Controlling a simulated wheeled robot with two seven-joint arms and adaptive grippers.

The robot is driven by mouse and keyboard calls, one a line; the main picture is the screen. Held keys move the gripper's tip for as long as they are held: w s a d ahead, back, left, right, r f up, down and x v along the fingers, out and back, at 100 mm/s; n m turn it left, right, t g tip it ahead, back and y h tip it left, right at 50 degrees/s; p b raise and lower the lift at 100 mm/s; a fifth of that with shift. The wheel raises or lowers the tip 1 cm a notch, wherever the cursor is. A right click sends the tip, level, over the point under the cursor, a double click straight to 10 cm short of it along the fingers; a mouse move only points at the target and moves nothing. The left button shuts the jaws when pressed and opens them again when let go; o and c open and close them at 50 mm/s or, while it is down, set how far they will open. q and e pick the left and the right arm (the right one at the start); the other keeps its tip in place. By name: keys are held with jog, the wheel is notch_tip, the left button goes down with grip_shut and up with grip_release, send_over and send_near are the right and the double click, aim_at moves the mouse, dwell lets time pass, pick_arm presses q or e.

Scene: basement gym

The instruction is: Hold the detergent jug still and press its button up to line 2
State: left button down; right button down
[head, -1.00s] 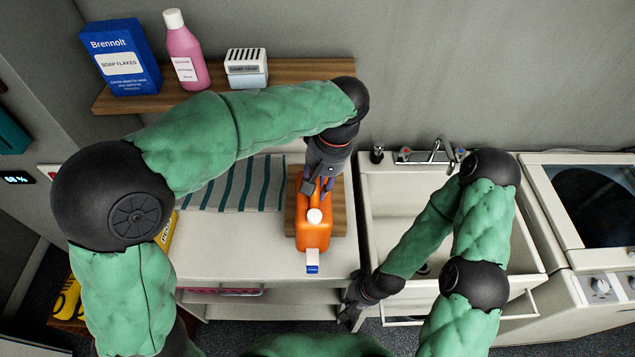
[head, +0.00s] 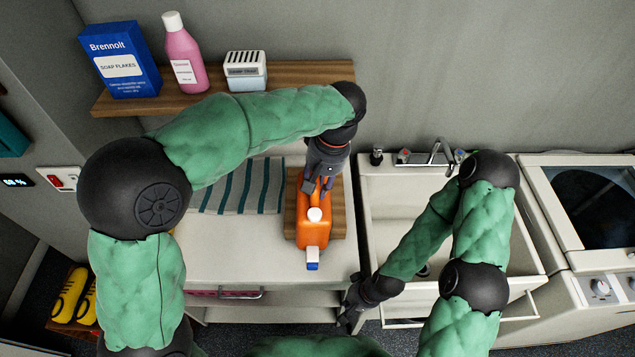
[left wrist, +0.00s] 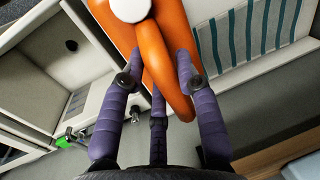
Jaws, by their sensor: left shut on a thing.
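The orange detergent jug (head: 313,232) lies on a wooden board (head: 339,221) on the white counter, its white cap facing up. My right gripper (head: 350,308) hangs low in front of the gap between counter and sink, apart from the jug. No line 2 is visible.
A striped cloth (head: 240,188) lies left of the board. A wall shelf (head: 215,92) above holds a blue soap box, a pink bottle and a small white box. The sink (head: 395,200) and a washer (head: 590,250) stand right. The counter's front left is clear.

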pick_arm(q)
jog(key=w+f, duration=0.9)
jog(key=w, duration=0.2)
jog(key=shift+d+f, duration=0.4)
dwell(3.4)
jog(key=shift+s+f, duration=0.1)
jog(key=shift+f, duration=0.15)
jog(key=shift+s+f, duration=0.15)
jog(key=shift+s, duration=0.05)
dwell(1.1)
pick_arm(e)
jog(key=shift+a, duration=0.1)
